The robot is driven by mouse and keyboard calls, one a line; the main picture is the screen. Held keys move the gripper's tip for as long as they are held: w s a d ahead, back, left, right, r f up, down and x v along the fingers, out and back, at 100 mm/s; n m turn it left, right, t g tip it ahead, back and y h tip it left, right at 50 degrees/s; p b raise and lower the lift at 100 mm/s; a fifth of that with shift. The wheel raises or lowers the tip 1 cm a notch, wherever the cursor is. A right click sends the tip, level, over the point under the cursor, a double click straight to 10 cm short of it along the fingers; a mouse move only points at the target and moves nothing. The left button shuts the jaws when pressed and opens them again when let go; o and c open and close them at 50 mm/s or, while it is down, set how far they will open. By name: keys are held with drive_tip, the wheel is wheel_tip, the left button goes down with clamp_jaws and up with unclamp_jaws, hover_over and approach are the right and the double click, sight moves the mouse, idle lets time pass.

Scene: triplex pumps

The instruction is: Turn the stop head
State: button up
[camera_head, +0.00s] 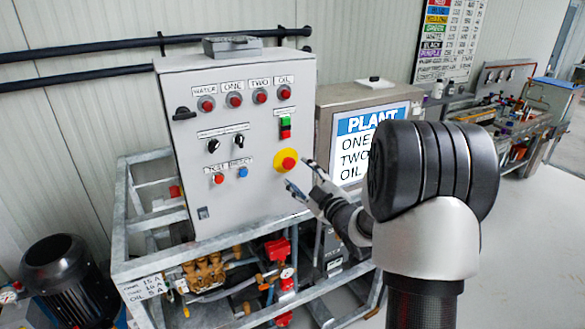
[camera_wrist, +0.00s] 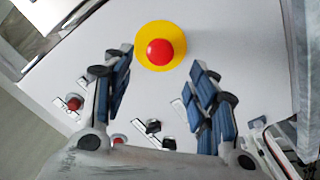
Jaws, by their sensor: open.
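The stop head is a red mushroom button (camera_head: 288,163) on a yellow round base, on the right side of the grey control panel (camera_head: 225,215). In the wrist view the red stop head (camera_wrist: 160,52) shows whole, ahead of the fingertips and roughly between them. My gripper (camera_head: 300,178) is open in front of the panel, just right of and below the stop head. In the wrist view its two blue-padded fingers (camera_wrist: 163,75) stand wide apart with nothing between them. A gap to the stop head seems to remain, but its depth is hard to judge.
The panel also carries several red lamps (camera_head: 234,99), a green and red switch (camera_head: 285,127), black selectors (camera_head: 239,140) and a blue button (camera_head: 243,172). A PLANT sign (camera_head: 350,140) stands to the right. A metal frame (camera_head: 150,265) with pumps is below.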

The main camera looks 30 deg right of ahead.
sight(290, 165)
drive_tip(key=w, duration=0.6)
drive_tip(key=shift+w, duration=0.1)
drive_tip(key=shift+c, duration=0.2)
drive_tip(key=c, duration=1)
